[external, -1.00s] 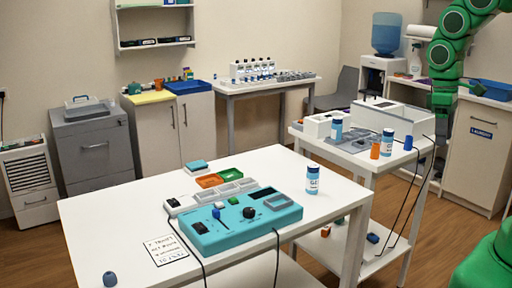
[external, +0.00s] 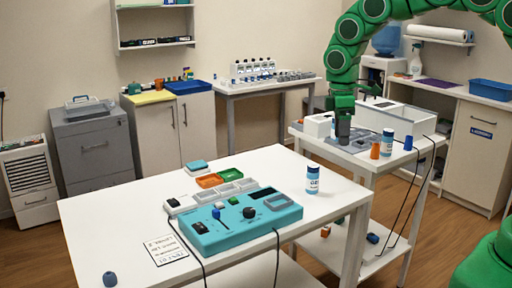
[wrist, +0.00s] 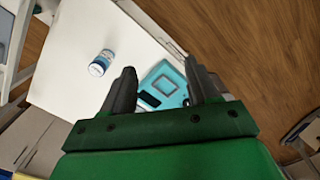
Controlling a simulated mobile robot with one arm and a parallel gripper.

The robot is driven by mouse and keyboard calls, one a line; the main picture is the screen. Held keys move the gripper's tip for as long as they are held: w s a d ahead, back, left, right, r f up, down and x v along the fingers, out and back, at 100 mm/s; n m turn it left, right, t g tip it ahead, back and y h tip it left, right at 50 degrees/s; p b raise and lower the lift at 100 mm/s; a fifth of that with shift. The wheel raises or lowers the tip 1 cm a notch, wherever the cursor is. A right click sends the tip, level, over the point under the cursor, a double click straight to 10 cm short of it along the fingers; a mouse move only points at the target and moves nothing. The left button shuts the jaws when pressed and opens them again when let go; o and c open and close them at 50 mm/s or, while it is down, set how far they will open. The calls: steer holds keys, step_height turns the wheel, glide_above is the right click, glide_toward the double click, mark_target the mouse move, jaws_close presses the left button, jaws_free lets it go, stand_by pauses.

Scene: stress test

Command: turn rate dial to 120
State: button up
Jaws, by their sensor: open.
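The teal control box (external: 240,222) lies on the white front table. Its black round dial (external: 249,212) stands near the middle of its top, with a dark display behind it and a blue-topped lever to its left. The dial's setting is too small to read. My gripper (external: 343,140) hangs over the side table, behind and to the right of the box, apart from it. In the wrist view my gripper (wrist: 158,90) is open and empty, and part of the teal box (wrist: 165,88) shows between its fingers. The dial is not clear there.
A blue-labelled bottle (external: 313,180) stands right of the box. A note card (external: 166,250) and a blue-grey knob-like piece (external: 110,279) lie at the front left. Small trays (external: 230,174) sit behind the box. Dark cables run off the table's front edge.

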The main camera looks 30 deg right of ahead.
steer(key=w+a+f+n, duration=0.2)
steer(key=w+a+f, duration=0.15)
steer(key=a, duration=0.25)
steer(key=w+a+f+n, duration=0.2)
steer(key=w+a, duration=0.2)
steer(key=a, duration=0.2)
steer(key=n, duration=0.3)
glide_above(249, 209)
steer(key=shift+t, duration=0.4)
step_height(249, 209, down, 7)
steer(key=shift+s, duration=0.1)
steer(key=shift+f, duration=3.9)
steer(key=c, duration=1)
